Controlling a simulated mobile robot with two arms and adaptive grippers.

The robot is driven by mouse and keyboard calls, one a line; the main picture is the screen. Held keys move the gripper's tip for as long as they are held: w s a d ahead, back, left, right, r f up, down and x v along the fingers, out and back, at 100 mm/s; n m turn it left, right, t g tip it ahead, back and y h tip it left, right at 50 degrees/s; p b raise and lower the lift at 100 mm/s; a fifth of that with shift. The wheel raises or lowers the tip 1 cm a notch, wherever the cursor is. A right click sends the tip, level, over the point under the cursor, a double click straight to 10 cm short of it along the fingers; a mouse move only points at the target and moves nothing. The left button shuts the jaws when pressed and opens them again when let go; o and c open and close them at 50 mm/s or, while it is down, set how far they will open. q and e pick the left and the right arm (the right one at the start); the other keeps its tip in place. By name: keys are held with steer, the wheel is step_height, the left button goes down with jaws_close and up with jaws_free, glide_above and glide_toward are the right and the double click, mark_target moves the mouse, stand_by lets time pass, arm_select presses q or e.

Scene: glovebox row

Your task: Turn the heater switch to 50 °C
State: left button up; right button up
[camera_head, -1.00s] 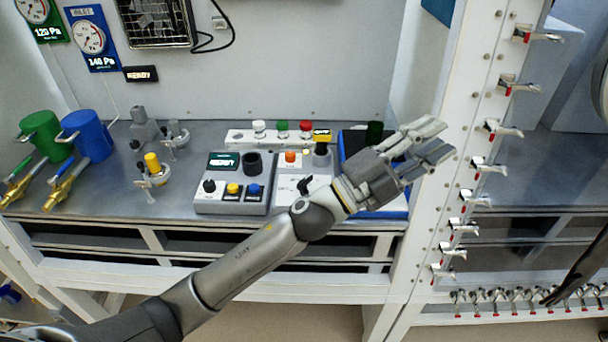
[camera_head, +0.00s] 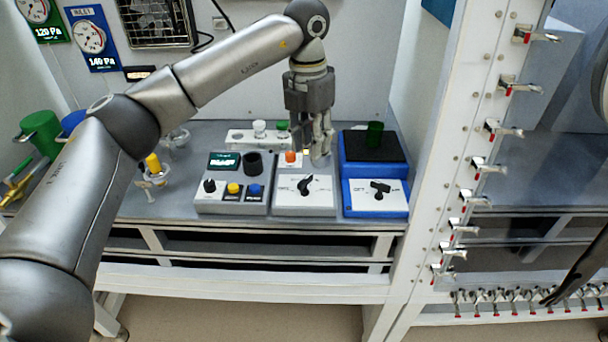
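Two boxes with black rotary switches stand on the bench. The blue box (camera_head: 348,208) has a white panel with a black switch (camera_head: 380,187), its bar lying nearly crosswise, and a black plate (camera_head: 365,147) behind it bearing a dark green vessel (camera_head: 375,134). The grey box (camera_head: 290,207) to its left has a tilted black switch (camera_head: 305,185). The panel print is too small to read, so I cannot tell the heater by its label. My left gripper (camera_head: 318,155) points down above the back of the grey box, fingers apart and empty, touching neither switch.
Left of these boxes stands a control box with a display (camera_head: 223,160) and several knobs. A white strip (camera_head: 240,138) with coloured caps is behind, partly hidden by my gripper. A white post (camera_head: 440,170) with clamps rises at right. The bench's front edge is near the boxes.

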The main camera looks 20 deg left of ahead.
mark_target(304, 180)
arm_select(q)
steer(key=shift+y, duration=0.3)
steer(key=f, duration=0.3)
steer(key=a+f+p, duration=0.1)
steer(key=f, duration=0.2)
steer(key=f+p, duration=0.1)
steer(key=f, duration=0.3)
steer(key=shift+a, duration=0.2)
jaws_close()
